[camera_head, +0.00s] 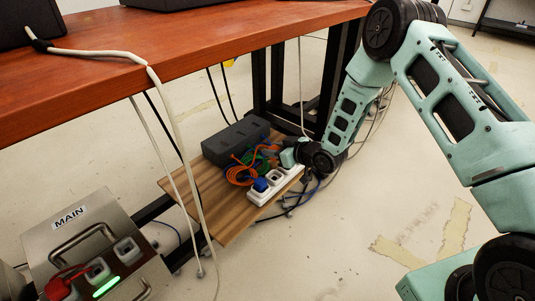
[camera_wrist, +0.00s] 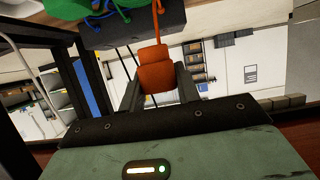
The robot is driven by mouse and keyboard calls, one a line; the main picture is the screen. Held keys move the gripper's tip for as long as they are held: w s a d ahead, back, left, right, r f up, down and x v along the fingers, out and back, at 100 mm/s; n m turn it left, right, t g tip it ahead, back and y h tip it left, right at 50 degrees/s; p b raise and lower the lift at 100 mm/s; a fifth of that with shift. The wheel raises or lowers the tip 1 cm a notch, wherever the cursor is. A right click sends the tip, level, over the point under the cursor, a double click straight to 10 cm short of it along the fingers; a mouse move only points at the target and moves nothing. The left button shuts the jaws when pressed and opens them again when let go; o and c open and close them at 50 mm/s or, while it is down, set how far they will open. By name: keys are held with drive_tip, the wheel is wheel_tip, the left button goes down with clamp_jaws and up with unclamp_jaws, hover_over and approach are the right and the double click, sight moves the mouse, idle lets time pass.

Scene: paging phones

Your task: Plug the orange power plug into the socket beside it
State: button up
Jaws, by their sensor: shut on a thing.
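In the wrist view, the orange plug (camera_wrist: 155,70) sits between the two fingers of my gripper (camera_wrist: 158,88), which is shut on it. Its orange cord (camera_wrist: 159,18) runs up out of the picture. In the head view, my gripper (camera_head: 288,157) is at the far end of the power strip, low over it; the plug is too small to make out there. The white power strip (camera_head: 258,198) lies on a wooden board, with a blue plug (camera_head: 260,185) in it and sockets (camera_head: 276,176) beyond. The plug's prongs are hidden in both views.
A dark grey box (camera_head: 235,140) and tangled orange cable (camera_head: 241,172) lie beside the strip on the wooden board (camera_head: 215,205). The red-brown tabletop (camera_head: 200,60) overhangs, with white cables (camera_head: 172,110) hanging. A metal MAIN box (camera_head: 80,235) with a green light stands front left.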

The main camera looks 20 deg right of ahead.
drive_tip(key=shift+f, duration=0.25)
idle(0.3)
drive_tip(key=shift+f+b, duration=2.75)
drive_tip(key=shift+f, duration=1.4)
drive_tip(key=shift+f, duration=0.3)
drive_tip(key=o, duration=1.1)
drive_tip(key=shift+p+v, duration=3.75)
drive_tip(key=shift+v, duration=4.95)
drive_tip(key=shift+d+f, duration=0.1)
drive_tip(key=shift+d, duration=0.05)
